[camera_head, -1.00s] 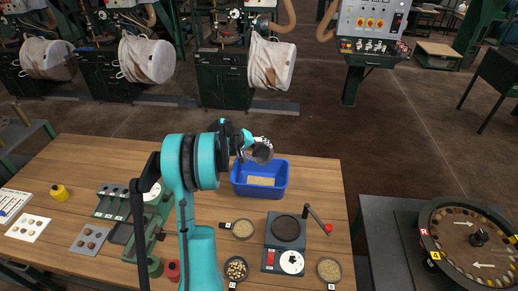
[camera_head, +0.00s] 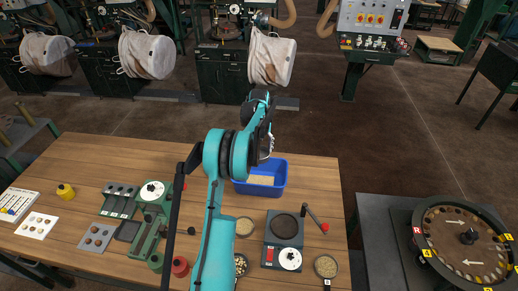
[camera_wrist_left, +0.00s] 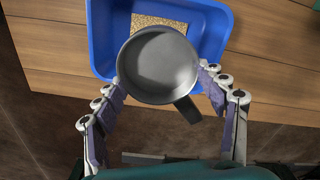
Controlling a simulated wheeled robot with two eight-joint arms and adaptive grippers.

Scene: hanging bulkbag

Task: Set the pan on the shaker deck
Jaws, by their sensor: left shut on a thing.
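The grey metal pan (camera_wrist_left: 158,66), round with a dark handle, is between the fingers of my left gripper (camera_wrist_left: 162,80) in the left wrist view. Its inside faces the camera and looks empty. In the head view my left gripper (camera_head: 266,148) is over the far side of the blue bin, and the arm mostly hides the pan. A grey device with a dark round plate (camera_head: 286,227) and white dial, possibly the shaker deck, stands nearer on the table, right of my arm; nothing rests on its plate. My right gripper is out of view.
The blue bin (camera_head: 279,186) holds pale grain. A green machine with a white dial (camera_head: 152,190) stands left of my arm. Small bowls (camera_head: 326,266) and a red-ended lever (camera_head: 318,218) are near the grey device. The wooden table's (camera_head: 100,155) far left is clear.

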